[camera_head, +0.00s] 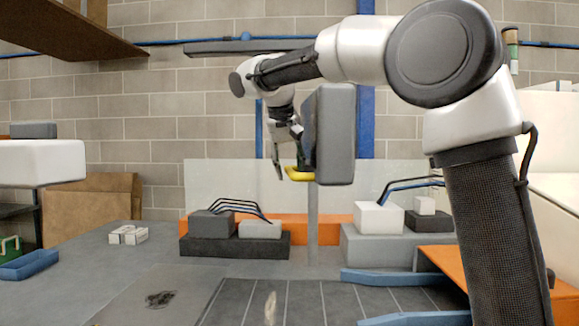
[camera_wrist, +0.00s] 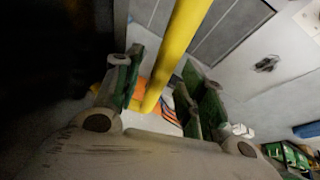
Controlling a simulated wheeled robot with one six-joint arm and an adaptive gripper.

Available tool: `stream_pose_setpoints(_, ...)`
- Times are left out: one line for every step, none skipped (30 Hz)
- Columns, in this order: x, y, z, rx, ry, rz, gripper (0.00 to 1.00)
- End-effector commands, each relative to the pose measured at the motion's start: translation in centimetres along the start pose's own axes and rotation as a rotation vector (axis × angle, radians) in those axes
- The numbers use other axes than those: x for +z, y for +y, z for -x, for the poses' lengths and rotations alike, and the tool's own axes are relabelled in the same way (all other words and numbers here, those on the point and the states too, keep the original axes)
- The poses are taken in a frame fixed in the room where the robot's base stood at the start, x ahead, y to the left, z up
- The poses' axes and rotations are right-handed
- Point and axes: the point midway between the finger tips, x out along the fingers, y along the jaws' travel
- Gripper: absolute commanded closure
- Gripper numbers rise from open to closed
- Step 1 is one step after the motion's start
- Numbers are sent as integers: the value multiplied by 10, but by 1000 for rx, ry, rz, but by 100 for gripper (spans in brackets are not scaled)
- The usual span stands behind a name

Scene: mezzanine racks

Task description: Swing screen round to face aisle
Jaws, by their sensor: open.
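The screen (camera_head: 336,135) is a dark grey box on an upright grey post (camera_head: 313,225), at the middle of the head view. It shows narrow, turned nearly edge-on, and I cannot make out its display side. A yellow handle (camera_head: 299,175) sticks out at its lower left; it also crosses the wrist view as a yellow bar (camera_wrist: 178,50). My gripper (camera_head: 289,163) points down at the handle, left of the screen. In the wrist view my gripper (camera_wrist: 162,75) is open, with green-padded fingers on either side of the bar. Contact is not clear.
Below is a conveyor (camera_head: 330,302) with blue side guides (camera_head: 395,277). Grey boxes with cables (camera_head: 235,235) stand left of the post, white and grey boxes (camera_head: 378,218) right. A blue tray (camera_head: 30,264) lies far left. A dark overhead bar (camera_head: 245,47) runs above.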

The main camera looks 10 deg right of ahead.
Motion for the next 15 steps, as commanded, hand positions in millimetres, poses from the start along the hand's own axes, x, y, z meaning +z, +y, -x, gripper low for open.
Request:
stream_pose_setpoints(0,0,0,0,0,0,59)
stream_pose_setpoints(0,0,0,0,0,0,65)
stream_pose_setpoints(0,0,0,0,0,0,72)
stream_pose_setpoints(0,0,0,0,0,0,78)
stream_pose_setpoints(0,0,0,0,0,0,83)
stream_pose_setpoints(0,0,0,0,0,0,90)
stream_pose_setpoints(0,0,0,0,0,0,96)
stream_pose_setpoints(0,0,0,0,0,0,100)
stream_pose_setpoints(0,0,0,0,0,0,100)
stream_pose_setpoints(0,0,0,0,0,0,100)
stream_pose_setpoints(0,0,0,0,0,0,100)
stream_pose_setpoints(0,0,0,0,0,0,100)
stream_pose_setpoints(0,0,0,0,0,0,100)
stream_pose_setpoints(0,0,0,0,0,1,100)
stream_pose_setpoints(0,1,0,-1,1,3,100)
